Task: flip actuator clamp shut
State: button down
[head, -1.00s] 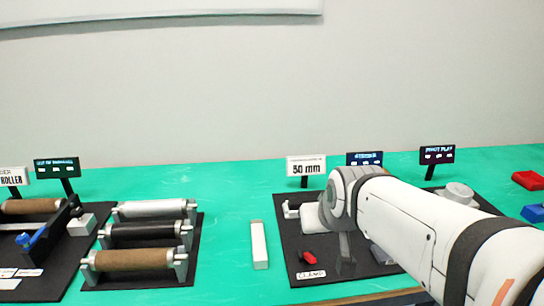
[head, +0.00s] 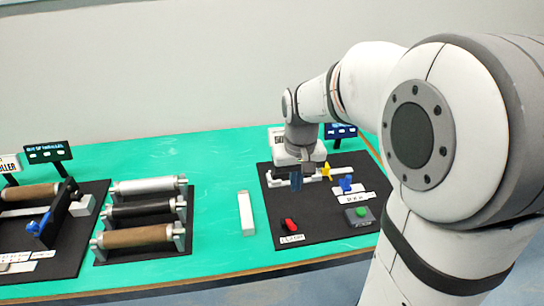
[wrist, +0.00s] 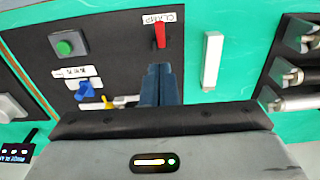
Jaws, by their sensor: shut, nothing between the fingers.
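The clamp's red lever (head: 290,224) lies on the black board (head: 318,236) behind a white label (head: 292,239). In the wrist view the red lever (wrist: 160,36) stands by its label, which reads CLAMP, just beyond my fingertips. My gripper (head: 297,186) points down over the back left of the board, behind the lever. Its dark fingers (wrist: 159,68) are together and empty, apart from the lever as far as I can tell. My gripper hides part of the white actuator rail (head: 345,171), which carries a yellow piece (head: 326,171).
A blue knob (head: 346,183) and a green button (head: 361,212) are on the same board, right of the lever. A white bar (head: 246,213) lies on the green table left of the board. Several rollers (head: 137,237) stand further left.

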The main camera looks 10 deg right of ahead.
jog(key=w, duration=0.3)
jog(key=p, duration=0.1)
send_over(291, 223)
jog(key=w, duration=0.2)
jog(key=shift+g, duration=0.3)
notch_tip(291, 223, down, 11)
jog(key=shift+r, duration=0.1)
jog(key=shift+s+f+p, duration=0.3)
jog(key=shift+s+f, duration=0.4)
jog(key=shift+f, duration=0.25)
jog(key=shift+s+f, duration=0.4)
jog(key=shift+f, duration=0.2)
